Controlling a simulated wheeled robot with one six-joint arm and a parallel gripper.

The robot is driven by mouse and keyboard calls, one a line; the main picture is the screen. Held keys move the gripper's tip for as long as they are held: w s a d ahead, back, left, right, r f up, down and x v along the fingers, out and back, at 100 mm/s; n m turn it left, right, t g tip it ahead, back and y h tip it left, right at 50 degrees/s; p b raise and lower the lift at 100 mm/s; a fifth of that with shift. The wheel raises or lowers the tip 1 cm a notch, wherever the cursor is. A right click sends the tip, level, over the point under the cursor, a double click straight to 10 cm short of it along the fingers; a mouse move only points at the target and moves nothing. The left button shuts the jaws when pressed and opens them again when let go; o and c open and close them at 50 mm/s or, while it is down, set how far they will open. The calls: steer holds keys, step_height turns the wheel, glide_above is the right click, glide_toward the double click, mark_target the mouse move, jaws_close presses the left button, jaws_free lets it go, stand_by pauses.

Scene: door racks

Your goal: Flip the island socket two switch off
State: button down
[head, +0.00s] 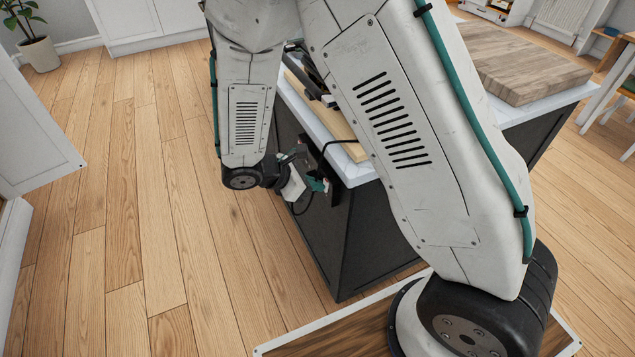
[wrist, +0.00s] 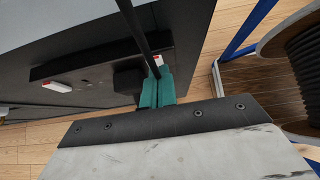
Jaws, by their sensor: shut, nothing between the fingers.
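A dark socket panel (wrist: 88,68) is fixed to the side of the kitchen island (head: 345,235). In the wrist view, a white rocker switch with a red edge (wrist: 57,86) is at the panel's left. A second small white switch (wrist: 158,60) shows at the right, just beyond my fingertips. I cannot tell which one belongs to socket two. A black plug (wrist: 128,78) sits between them. My gripper (wrist: 157,78) has teal fingers, shut and empty, close to the right switch; contact cannot be told. In the head view my gripper (head: 318,185) is beside the island's side, below the worktop.
A black cable (wrist: 138,30) crosses in front of the panel close to my fingers. A thick wooden board (head: 525,65) lies on the island's white worktop (head: 540,107). Wooden floor (head: 150,200) is clear left of the island. A potted plant (head: 38,50) stands far left.

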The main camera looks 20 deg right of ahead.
steer(key=shift+d+r, duration=0.1)
steer(key=shift+r, duration=0.7)
steer(key=v, duration=1.3)
